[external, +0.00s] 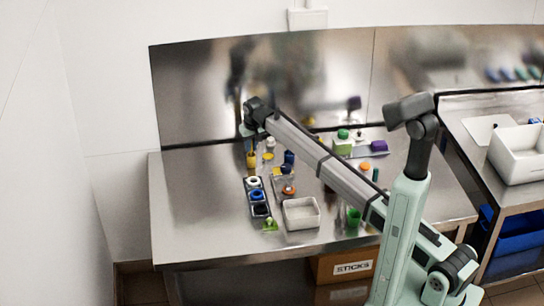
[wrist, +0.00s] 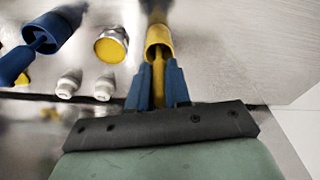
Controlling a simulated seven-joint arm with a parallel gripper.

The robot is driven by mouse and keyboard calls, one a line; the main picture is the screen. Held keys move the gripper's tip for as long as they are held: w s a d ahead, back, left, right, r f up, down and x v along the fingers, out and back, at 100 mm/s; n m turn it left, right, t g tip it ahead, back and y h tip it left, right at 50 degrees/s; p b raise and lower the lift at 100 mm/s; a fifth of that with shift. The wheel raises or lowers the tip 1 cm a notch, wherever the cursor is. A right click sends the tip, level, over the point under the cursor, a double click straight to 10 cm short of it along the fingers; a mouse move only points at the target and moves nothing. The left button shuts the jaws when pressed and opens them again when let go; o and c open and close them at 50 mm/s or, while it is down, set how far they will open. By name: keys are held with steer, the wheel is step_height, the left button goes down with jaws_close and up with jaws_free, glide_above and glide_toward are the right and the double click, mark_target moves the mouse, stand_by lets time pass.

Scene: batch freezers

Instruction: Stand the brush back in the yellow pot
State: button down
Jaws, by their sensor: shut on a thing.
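The yellow pot (wrist: 159,35) stands on the steel table in the wrist view, just past my fingertips. It also shows at the back left of the table in the external view (external: 251,161). My gripper (wrist: 159,72) has blue fingers and is shut on the yellow brush (wrist: 158,82). The brush runs from between the fingers to the pot's mouth, in line with it. I cannot tell how deep its end is inside. In the external view my gripper (external: 251,146) is right above the pot, and the brush is too small to make out.
In the wrist view, a blue pot with a blue tool (wrist: 42,38), a yellow-topped jar (wrist: 111,46) and two small white bottles stand left of the yellow pot. A white tray (external: 301,213) and a dark rack (external: 258,197) lie nearer the front. The table's left side is clear.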

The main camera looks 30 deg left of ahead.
steer(key=c, duration=0.5)
jaws_free()
steer(key=shift+r, duration=0.15)
steer(key=shift+r, duration=3.4)
